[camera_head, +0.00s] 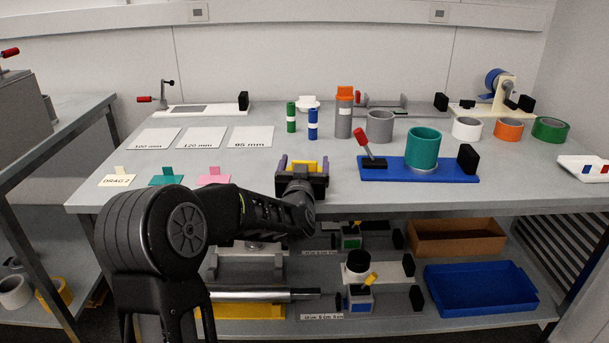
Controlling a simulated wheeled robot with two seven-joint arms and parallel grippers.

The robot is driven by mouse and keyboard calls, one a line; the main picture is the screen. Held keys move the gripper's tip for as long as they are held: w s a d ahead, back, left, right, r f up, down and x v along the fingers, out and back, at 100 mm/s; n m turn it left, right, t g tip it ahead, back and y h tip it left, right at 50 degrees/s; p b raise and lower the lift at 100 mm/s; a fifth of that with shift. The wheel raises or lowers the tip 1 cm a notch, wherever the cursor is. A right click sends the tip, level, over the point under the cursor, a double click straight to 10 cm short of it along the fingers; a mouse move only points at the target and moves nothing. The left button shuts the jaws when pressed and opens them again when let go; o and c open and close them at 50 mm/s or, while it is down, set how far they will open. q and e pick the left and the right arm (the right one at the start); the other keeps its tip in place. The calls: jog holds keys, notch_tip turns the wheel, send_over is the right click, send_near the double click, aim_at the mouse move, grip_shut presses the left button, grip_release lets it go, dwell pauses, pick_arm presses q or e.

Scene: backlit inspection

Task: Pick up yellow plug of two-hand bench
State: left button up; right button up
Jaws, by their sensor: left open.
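My left gripper (304,170) reaches over the front edge of the work table, its arm coming from the lower left. Its two fingers are spread, with purple parts at either side. A yellow piece (305,165), likely the yellow plug, shows between and just beyond the fingers; the gripper body hides its lower part, and I cannot tell if the fingers touch it. Another small yellow piece (371,279) is tilted beside a black cup (357,265) on the lower shelf. My right gripper is not in view.
The table (330,200) holds a blue base (440,175) with a teal cylinder (422,148) and red-handled clamp (362,138) right of the gripper. Pink (213,180) and teal cards lie left. Bottles and a grey cup (380,126) stand behind. Below are a blue tray (480,288) and brown box (455,236).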

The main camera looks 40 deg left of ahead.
pick_arm(q)
jog(key=shift+c, duration=0.4)
jog(key=c, duration=1.2)
